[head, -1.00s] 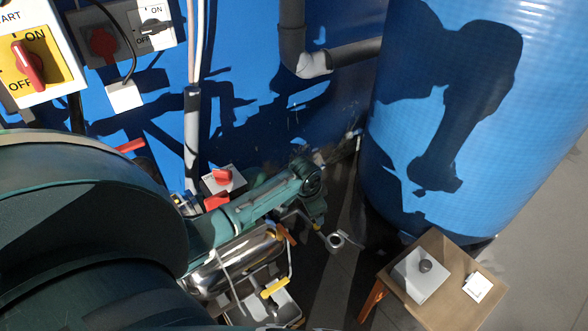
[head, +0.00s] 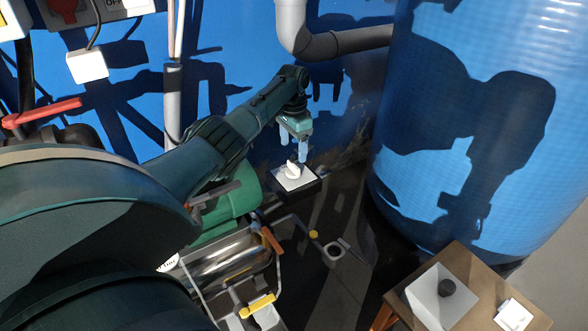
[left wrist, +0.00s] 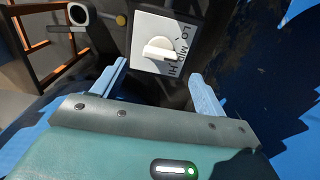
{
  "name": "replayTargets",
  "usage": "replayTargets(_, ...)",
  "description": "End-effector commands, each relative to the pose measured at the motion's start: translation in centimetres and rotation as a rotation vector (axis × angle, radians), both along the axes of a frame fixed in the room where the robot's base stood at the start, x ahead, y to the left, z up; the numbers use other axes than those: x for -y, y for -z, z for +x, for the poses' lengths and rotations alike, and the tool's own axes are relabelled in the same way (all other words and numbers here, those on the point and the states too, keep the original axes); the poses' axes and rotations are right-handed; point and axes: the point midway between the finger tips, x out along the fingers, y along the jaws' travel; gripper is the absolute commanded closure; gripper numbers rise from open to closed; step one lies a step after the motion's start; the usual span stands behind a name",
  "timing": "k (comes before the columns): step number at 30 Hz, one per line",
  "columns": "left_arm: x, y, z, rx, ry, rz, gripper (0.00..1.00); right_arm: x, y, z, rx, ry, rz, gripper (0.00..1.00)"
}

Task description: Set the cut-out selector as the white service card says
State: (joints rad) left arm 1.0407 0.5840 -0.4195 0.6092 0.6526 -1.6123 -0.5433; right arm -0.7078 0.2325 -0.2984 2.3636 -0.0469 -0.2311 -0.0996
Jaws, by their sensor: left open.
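The selector is a white plate (head: 284,181) with a pale knob (head: 292,170) on a dark box, low by the blue wall. In the left wrist view its plate (left wrist: 148,22) reads LO, MID and HI, and the knob (left wrist: 160,50) points roughly right, towards the lettering; I cannot tell exactly which mark. My left gripper (head: 294,150) is open and empty just above the knob. In the left wrist view its fingers (left wrist: 160,72) stand apart on either side, short of the knob. A small white card (head: 514,315) lies on the wooden table; its writing is unreadable. My right gripper is out of view.
A big blue tank (head: 470,130) stands right of the selector. Grey pipe (head: 335,45) runs above. A green motor (head: 232,205) and steel cylinder (head: 235,262) sit below my left arm.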

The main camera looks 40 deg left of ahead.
Motion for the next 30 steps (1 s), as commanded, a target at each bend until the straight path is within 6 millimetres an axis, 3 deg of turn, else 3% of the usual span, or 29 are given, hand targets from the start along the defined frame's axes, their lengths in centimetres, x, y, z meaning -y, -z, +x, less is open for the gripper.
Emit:
replayTargets(1, 0.0, 1.7, -0.1, -0.003, 0.000, -0.001, 0.27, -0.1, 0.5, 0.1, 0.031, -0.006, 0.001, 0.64)
replayTargets(3, 0.0, 3.2, -0.1, -0.003, -0.001, 0.000, 0.27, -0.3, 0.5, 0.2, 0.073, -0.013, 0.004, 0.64)
replayTargets(12, 0.0, 6.9, 0.0, 0.000, 0.000, 0.000, 0.27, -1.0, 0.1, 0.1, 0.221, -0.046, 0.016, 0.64)
replayTargets(23, 0.0, 7.3, 0.0, 0.000, 0.000, 0.001, 0.27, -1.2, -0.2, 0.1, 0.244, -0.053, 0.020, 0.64)
replayTargets(30, 0.0, 7.3, 0.0, 0.000, 0.000, 0.001, 0.45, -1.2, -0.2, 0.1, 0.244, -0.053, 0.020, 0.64)
